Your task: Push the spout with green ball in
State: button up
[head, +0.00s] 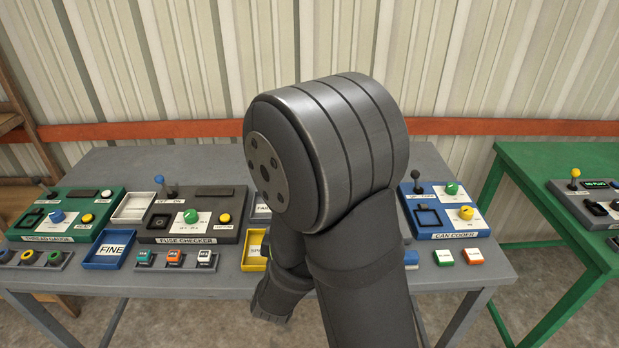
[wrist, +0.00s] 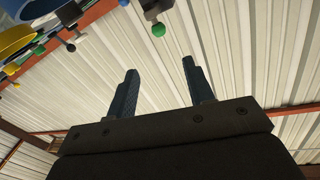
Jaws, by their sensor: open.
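In the wrist view a green ball (wrist: 158,30) hangs from a dark blocky piece (wrist: 152,8) at the top edge, which looks like the spout. The rest of that piece is cut off by the frame. My gripper (wrist: 159,64) is open and empty, its two fingers apart. The green ball lies beyond the fingertips, roughly in line with the gap, and does not appear to touch them. In the head view my arm hides the gripper, and I cannot make out this spout there.
Another dark piece (wrist: 70,12) shows at the wrist view's upper left, near yellow and blue parts. In the head view a grey table (head: 330,163) carries a green device (head: 105,200), a fuse checker (head: 150,226), a can coder (head: 425,190) and a blue FINE tray (head: 88,262). A green table (head: 530,155) stands right.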

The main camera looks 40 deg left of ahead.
jog(key=x, duration=1.7)
jog(key=shift+w, duration=0.2)
